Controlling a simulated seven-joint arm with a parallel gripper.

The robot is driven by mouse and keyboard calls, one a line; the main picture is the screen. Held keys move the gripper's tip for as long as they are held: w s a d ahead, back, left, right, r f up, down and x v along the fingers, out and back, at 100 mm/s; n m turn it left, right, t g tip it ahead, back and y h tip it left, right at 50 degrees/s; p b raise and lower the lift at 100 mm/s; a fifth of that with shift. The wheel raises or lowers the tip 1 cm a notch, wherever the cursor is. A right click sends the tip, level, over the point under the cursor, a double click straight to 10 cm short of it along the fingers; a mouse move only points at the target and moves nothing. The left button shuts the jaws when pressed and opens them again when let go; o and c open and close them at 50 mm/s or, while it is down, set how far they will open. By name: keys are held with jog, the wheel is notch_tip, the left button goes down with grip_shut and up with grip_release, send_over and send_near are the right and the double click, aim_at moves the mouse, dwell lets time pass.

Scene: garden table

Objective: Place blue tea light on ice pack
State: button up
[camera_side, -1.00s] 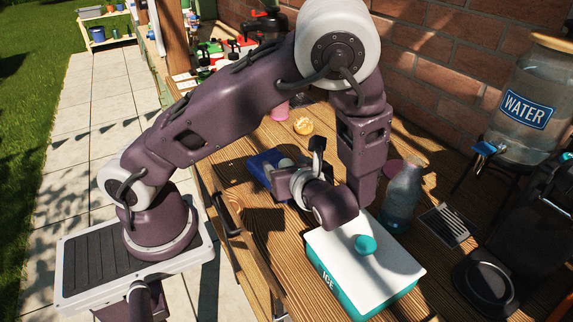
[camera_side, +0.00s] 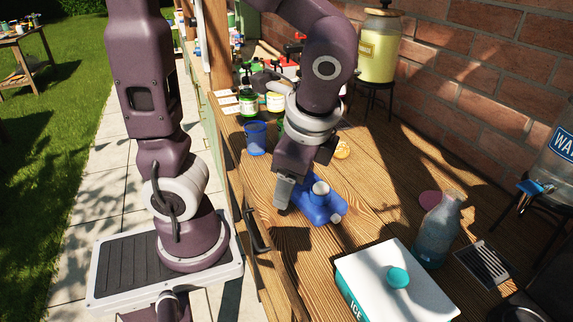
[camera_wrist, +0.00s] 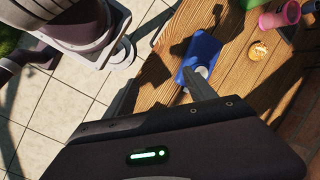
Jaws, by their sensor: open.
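The blue ice pack (camera_side: 322,207) lies flat on the wooden table, with a pale cap at its near right end. A small round piece with a pale top and bluish side, seemingly the blue tea light (camera_side: 320,189), appears to rest on the pack. My gripper (camera_side: 288,190) is open and low beside the pack's left side; one finger shows clearly, the other is largely hidden. In the wrist view the ice pack (camera_wrist: 203,50) lies beyond my right fingertip, and the tea light (camera_wrist: 203,71) is partly covered near that finger. Nothing shows between the fingers.
A white-lidded ice box (camera_side: 385,285) with a teal knob stands at the front. A glass bottle (camera_side: 438,232) stands behind it. A blue cup (camera_side: 255,137), jars and an orange-yellow round item (camera_side: 342,149) lie farther back. The table left of the box is clear.

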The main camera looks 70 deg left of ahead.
jog(key=s+d+r+n+t+h, duration=0.2)
jog(key=s+r+n+t+h, duration=0.1)
jog(key=n, duration=0.5)
jog(key=shift+r+t+h, duration=0.6)
jog(key=shift+r+t, duration=0.6)
jog(key=shift+t, duration=0.2)
